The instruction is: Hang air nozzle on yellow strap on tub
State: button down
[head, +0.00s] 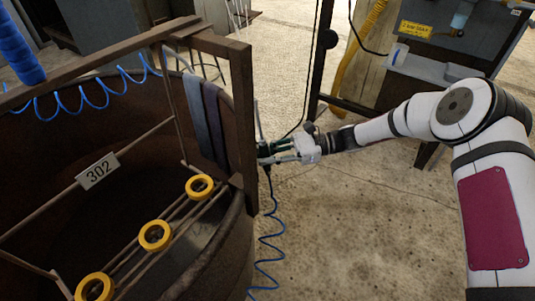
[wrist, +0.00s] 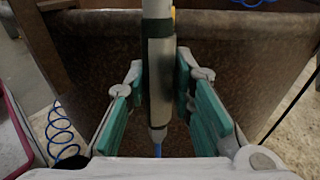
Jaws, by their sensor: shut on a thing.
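My gripper (head: 268,156) is beside the outer right side of the big rusty tub (head: 215,265), next to an upright wooden post. In the wrist view its green-padded fingers (wrist: 158,95) are shut on the air nozzle (wrist: 160,75), a slim grey and white body held lengthwise between them. A blue coiled hose (head: 266,245) hangs down below the gripper. A small yellow patch (wrist: 174,14) shows beside the nozzle's far end; I cannot tell whether it is strap or nozzle. No yellow strap is clearly visible. Two grey-blue straps (head: 205,118) hang at the tub's rim.
A wooden frame (head: 100,63) crosses the tub, with a 302 sign (head: 97,171) and yellow rings (head: 154,236) on rails. Another blue coiled hose (head: 85,98) runs along the frame. A dark post (head: 318,60) and a workbench (head: 455,45) stand behind.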

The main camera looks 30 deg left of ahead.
jog(key=shift+f, duration=0.15)
jog(key=shift+f+b, duration=0.5)
jog(key=shift+f, duration=0.1)
jog(key=c, duration=1.3)
grip_release()
